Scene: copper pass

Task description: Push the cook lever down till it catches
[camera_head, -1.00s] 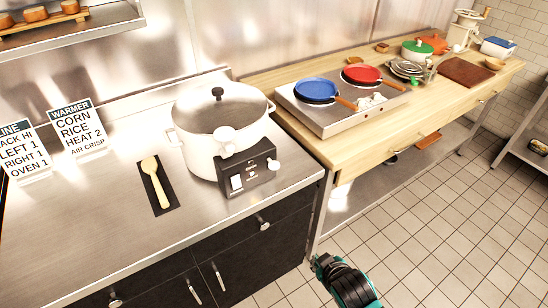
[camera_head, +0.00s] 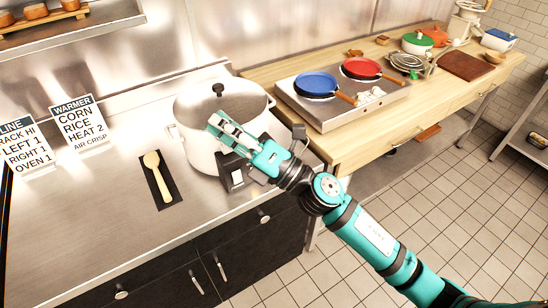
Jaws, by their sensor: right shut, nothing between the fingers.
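The white rice cooker (camera_head: 201,153) stands on the steel counter, its lid (camera_head: 228,108) on top. Its dark control box (camera_head: 236,178) faces the front, and a pale switch (camera_head: 237,177) shows on the left part of it. The right part of the box, with the white knob seen there earlier, is hidden behind my arm. My right gripper (camera_head: 216,124) is shut and empty, in front of the cooker's body and above the control box. I cannot tell whether it touches the cooker. My left gripper is out of view.
Two signs stand further left, including the warmer sign (camera_head: 78,126). A hotplate (camera_head: 348,112) with a blue pan (camera_head: 316,84) and a red pan (camera_head: 361,68) sits on the wooden table at right.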

